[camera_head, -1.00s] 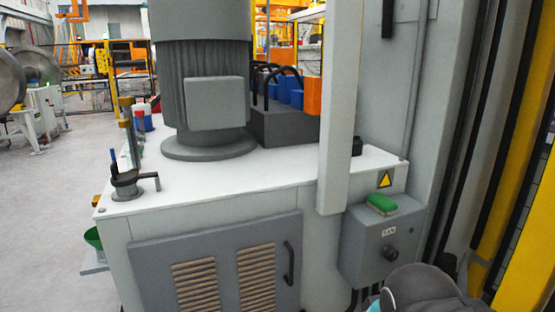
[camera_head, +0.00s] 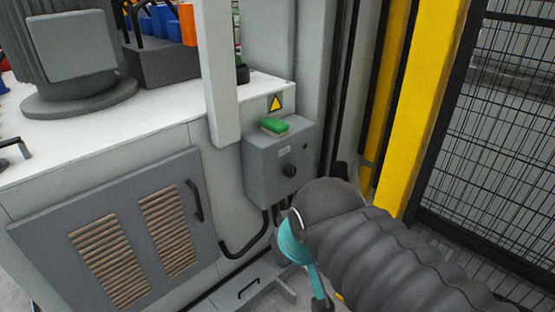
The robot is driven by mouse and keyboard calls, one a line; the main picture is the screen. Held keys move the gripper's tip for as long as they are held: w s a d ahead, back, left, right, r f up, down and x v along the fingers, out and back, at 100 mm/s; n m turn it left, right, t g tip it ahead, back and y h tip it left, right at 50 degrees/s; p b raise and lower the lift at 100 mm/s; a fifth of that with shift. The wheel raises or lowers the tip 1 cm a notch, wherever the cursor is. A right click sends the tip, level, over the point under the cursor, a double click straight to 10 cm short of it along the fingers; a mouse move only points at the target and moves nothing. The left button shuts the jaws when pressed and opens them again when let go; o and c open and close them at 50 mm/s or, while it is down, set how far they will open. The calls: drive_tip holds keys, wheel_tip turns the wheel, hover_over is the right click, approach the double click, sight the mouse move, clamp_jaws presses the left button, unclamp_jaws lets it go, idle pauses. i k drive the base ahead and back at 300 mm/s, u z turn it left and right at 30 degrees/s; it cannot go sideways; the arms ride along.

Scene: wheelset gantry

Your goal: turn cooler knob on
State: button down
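The cooler knob (camera_head: 289,170) is a small round black knob on the front of a grey control box (camera_head: 262,178). The box is mounted on the right end of the white machine cabinet. A green block (camera_head: 274,126) lies on top of the box. My arm, in a dark ribbed sleeve with a teal part, reaches in from the lower right, just below and right of the box. My gripper's fingers cannot be made out.
The cabinet (camera_head: 180,120) has a louvred door with a black handle (camera_head: 194,200). A pale upright post (camera_head: 220,75) stands left of the box. Black cables hang below it. A yellow post (camera_head: 425,90) and black mesh fence (camera_head: 510,130) stand at the right.

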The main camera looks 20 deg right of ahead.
sight(289, 171)
drive_tip(key=u, duration=1.85)
drive_tip(key=k, duration=0.95)
drive_tip(key=z, duration=1.2)
